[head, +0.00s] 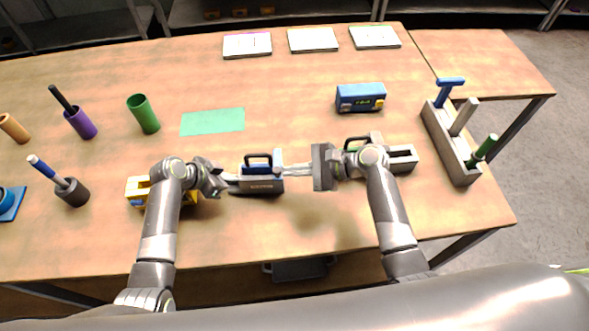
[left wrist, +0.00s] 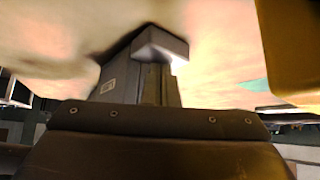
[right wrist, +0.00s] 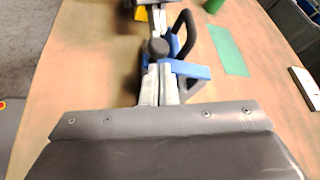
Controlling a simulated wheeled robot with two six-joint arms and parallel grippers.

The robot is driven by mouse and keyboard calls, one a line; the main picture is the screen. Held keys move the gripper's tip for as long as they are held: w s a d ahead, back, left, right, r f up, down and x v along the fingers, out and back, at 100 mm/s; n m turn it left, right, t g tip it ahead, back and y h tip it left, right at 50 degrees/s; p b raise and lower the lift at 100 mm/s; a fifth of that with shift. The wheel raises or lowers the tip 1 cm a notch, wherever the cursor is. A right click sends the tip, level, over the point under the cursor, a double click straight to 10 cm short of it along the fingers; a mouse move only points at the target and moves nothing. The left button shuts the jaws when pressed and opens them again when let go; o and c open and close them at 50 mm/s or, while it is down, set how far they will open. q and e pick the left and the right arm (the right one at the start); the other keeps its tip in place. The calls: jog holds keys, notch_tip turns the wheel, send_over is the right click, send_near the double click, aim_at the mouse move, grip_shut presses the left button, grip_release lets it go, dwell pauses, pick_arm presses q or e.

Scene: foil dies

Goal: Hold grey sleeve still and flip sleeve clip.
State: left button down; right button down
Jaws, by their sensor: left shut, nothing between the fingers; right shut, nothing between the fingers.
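A grey boxy body with a blue upper part and a black loop handle (head: 262,183) sits on the table between my grippers. Nothing names it, but it fits the grey sleeve; I cannot tell which part is the clip. My left gripper (head: 234,180) is shut and empty at its left end. My right gripper (head: 288,170) is shut and empty at its right end. In the right wrist view the closed fingers (right wrist: 158,85) are by the blue part (right wrist: 188,69) and a dark round knob (right wrist: 158,48). Contact is unclear in both cases.
A yellow unit (head: 137,188) is partly behind my left arm, and a grey unit (head: 403,158) is by my right arm. A dark grey cup (head: 73,194), purple cup (head: 81,124) and green cup (head: 144,115) stand left. A rack (head: 446,140) stands right. The front middle is clear.

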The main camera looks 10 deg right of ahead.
jog(key=shift+w+r+m, duration=0.15)
jog(key=shift+r+m, duration=0.2)
jog(key=shift+m, duration=0.05)
jog(key=w+r+m+g, duration=0.4)
jog(key=w+m+g, duration=0.1)
jog(key=w, duration=0.5)
jog(key=shift+d+r+m+g, duration=0.2)
jog(key=shift+d+m+g, duration=0.1)
jog(key=shift+d+m, duration=0.25)
dwell(0.7)
jog(key=shift+w+a, duration=0.1)
jog(key=shift+w, duration=0.05)
dwell(1.1)
jog(key=shift+r, duration=0.15)
dwell(0.5)
